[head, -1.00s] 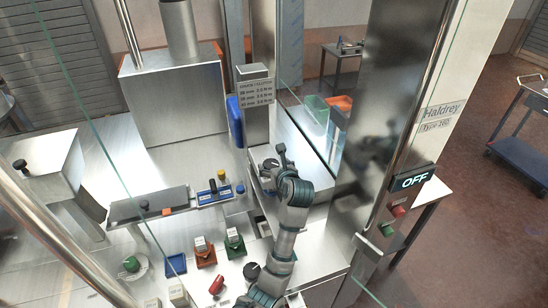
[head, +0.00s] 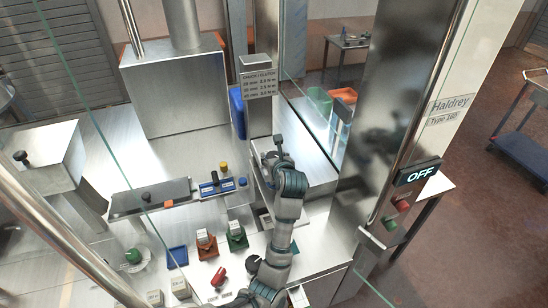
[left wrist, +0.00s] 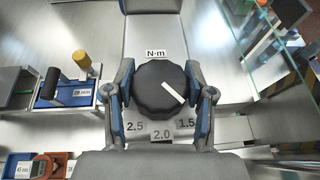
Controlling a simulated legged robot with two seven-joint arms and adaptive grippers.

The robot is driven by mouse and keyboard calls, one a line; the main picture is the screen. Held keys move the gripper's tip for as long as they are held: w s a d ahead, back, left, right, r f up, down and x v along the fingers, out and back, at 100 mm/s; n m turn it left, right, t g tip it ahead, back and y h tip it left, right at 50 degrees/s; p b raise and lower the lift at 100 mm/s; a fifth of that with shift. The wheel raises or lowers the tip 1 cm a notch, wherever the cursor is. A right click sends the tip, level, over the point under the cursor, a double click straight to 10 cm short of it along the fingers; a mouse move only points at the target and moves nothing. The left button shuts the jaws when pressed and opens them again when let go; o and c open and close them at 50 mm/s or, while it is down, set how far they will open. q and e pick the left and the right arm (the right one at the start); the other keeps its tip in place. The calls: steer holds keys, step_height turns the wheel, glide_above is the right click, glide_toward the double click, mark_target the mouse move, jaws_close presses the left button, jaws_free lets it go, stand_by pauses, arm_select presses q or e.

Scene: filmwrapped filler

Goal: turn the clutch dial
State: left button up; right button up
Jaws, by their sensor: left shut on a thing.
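The clutch dial (left wrist: 160,88) is a black scalloped knob with a white pointer line, in the middle of the left wrist view. Its plate carries "N·m" above and the marks 2.5, 2.0 and 1.5 below. The pointer line slants down to the right, toward the 1.5 mark. My left gripper (left wrist: 161,95) is shut on the dial, one finger on each side. In the head view my left gripper (head: 272,158) is at the steel column, and I cannot make out the dial there. My right gripper is not in view.
A sign plate (head: 258,82) with chuck and clutch values stands above the gripper. A blue tray with yellow and black handles (left wrist: 72,92) is to the left. Orange and green chuck blocks (head: 236,237) stand in front. A glass pane and a post with an OFF display (head: 419,174) are at right.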

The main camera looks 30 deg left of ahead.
arm_select(q)
steer(key=shift+f, duration=0.1)
steer(key=o, duration=1.2)
steer(key=shift+d, duration=0.1)
steer(key=shift+s+d, duration=0.1)
steer(key=shift+d, duration=0.05)
steer(key=shift+d+r, duration=0.15)
steer(key=shift+r, duration=0.05)
steer(key=v, duration=0.6)
steer(key=shift+s, duration=0.15)
steer(key=shift+s+d+r, duration=0.15)
steer(key=shift+s+d, duration=0.15)
steer(key=shift+d, duration=0.2)
steer(key=shift+a, duration=0.15)
